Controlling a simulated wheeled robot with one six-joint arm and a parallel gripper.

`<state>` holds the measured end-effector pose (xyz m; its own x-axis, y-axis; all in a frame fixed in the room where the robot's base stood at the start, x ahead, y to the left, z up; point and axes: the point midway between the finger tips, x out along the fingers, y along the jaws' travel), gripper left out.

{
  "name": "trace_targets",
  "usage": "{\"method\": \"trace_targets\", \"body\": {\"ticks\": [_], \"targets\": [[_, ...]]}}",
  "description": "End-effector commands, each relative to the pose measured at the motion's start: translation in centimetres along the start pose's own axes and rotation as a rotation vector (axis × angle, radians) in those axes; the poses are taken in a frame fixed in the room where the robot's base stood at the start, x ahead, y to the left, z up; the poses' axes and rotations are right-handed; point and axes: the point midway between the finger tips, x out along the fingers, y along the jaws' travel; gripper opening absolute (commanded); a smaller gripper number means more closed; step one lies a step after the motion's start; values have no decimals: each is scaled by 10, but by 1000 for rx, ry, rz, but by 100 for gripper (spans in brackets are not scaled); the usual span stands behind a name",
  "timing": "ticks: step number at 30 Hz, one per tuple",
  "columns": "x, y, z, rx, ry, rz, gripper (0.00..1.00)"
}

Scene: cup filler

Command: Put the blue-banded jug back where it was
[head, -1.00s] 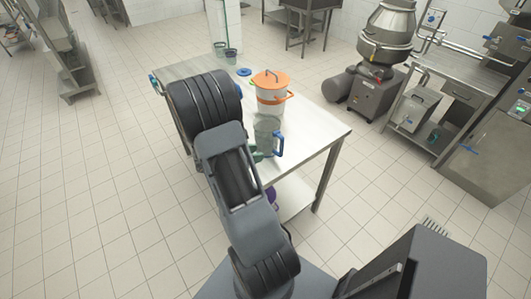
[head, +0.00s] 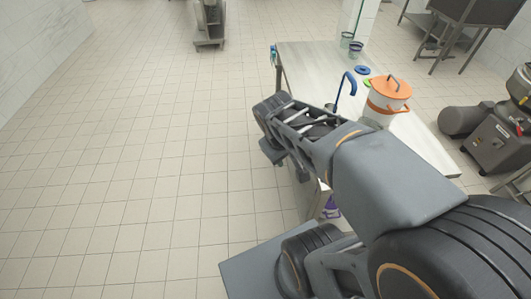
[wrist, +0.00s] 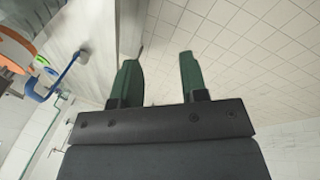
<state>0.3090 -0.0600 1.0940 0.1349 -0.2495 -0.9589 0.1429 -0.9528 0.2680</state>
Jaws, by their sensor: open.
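The blue-banded jug cannot be made out now. In the head view, my arm covers the near part of the table (head: 312,60), where a clear jug with a blue handle showed earlier. My gripper (wrist: 157,82) is open in the wrist view, with two green fingers apart and nothing between them. Beyond the fingers are the table's edge and the tiled floor, so it is off to the side of the tabletop things. In the head view, the gripper cannot be told from the arm links.
A white pot with an orange lid (head: 388,90) stands on the table. Beside it are a blue hooked handle (head: 346,88), a blue disc (head: 362,70) and a small green item (head: 367,82). Small cups (head: 355,48) stand at the far corner. The floor to the left is clear.

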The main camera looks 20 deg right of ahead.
Motion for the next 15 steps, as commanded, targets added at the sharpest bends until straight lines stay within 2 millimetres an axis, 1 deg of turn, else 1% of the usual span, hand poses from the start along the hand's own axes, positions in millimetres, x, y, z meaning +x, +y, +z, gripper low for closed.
{"method": "trace_targets", "body": {"ticks": [1,3,6,10,15], "targets": [[-13,-12,-2,48,76,-44,40],[-27,-27,-4,109,151,-105,40],[-41,-41,-6,168,224,-173,40],[-49,-47,-7,207,270,-218,40],[-51,-49,-7,215,277,-228,40]]}}
